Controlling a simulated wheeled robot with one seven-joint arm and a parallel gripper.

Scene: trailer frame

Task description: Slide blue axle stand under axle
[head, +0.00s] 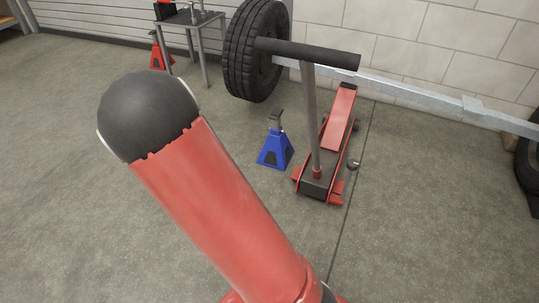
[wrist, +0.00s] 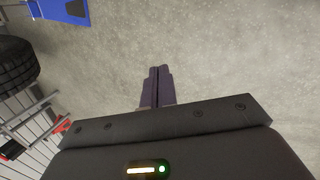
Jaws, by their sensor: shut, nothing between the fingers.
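The blue axle stand (head: 276,148) stands upright on the floor in the head view, with a dark post and saddle on top. It is left of the red floor jack and in front of the axle, apart from it. The axle (head: 410,88) is a grey metal beam running right from the tyre. Part of the blue stand shows at the top left of the wrist view (wrist: 62,10). My gripper (wrist: 158,72) is shut and empty over bare floor, apart from the stand. It is hidden in the head view, where only my red arm shows.
A red floor jack (head: 340,125) with an upright T-handle (head: 308,52) reaches toward the axle. A tyre (head: 256,50) is at the axle's left end. A metal table (head: 190,18) and a red stand (head: 159,53) are farther back. Floor left of the blue stand is clear.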

